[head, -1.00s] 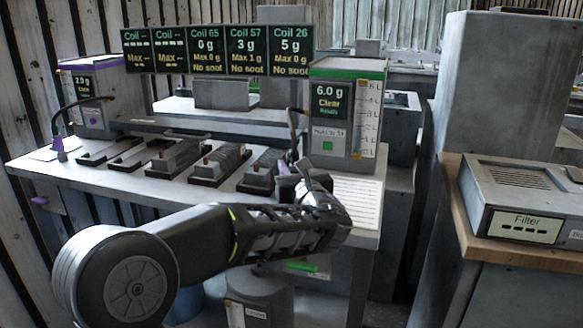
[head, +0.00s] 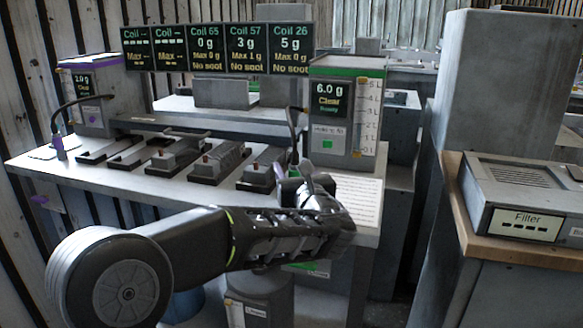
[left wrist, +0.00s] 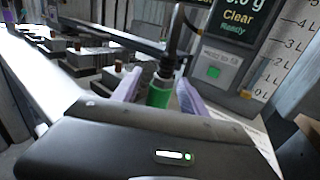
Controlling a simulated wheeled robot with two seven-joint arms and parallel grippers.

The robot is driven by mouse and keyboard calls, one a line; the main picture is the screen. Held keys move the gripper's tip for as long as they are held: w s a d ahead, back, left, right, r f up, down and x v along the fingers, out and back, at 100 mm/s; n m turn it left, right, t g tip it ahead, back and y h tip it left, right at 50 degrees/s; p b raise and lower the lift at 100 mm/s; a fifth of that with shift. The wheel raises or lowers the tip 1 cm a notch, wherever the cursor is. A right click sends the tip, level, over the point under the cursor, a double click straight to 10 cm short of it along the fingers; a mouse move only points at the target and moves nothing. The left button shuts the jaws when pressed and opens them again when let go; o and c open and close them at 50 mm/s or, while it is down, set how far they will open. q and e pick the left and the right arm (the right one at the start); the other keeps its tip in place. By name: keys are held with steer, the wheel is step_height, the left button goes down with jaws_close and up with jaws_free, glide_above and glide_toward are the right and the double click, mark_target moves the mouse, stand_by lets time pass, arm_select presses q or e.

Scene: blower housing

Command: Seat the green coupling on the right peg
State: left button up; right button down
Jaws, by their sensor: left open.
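The green coupling (left wrist: 158,95) shows in the left wrist view, upright on the end of a dark hose (left wrist: 176,38). My left gripper (left wrist: 158,93) has its two pale purple fingers apart, one on each side of the coupling. I cannot tell whether either finger touches it. In the head view the left gripper (head: 300,180) is at the right end of the bench, in front of the green-topped unit (head: 346,115), and mostly hides the coupling. I cannot make out the right peg, nor whether the coupling sits on it. My right gripper is not in view.
The bench (head: 100,178) carries several grey coil blocks (head: 178,157) left of the gripper. A purple-topped unit (head: 92,95) with a hose stands at the far left. A printed sheet (head: 356,198) lies right of the gripper. A filter box (head: 525,200) sits on a separate counter.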

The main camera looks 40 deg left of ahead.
arm_select(q)
steer(key=v, duration=0.6)
steer(key=shift+s+d, duration=0.1)
stand_by(0.6)
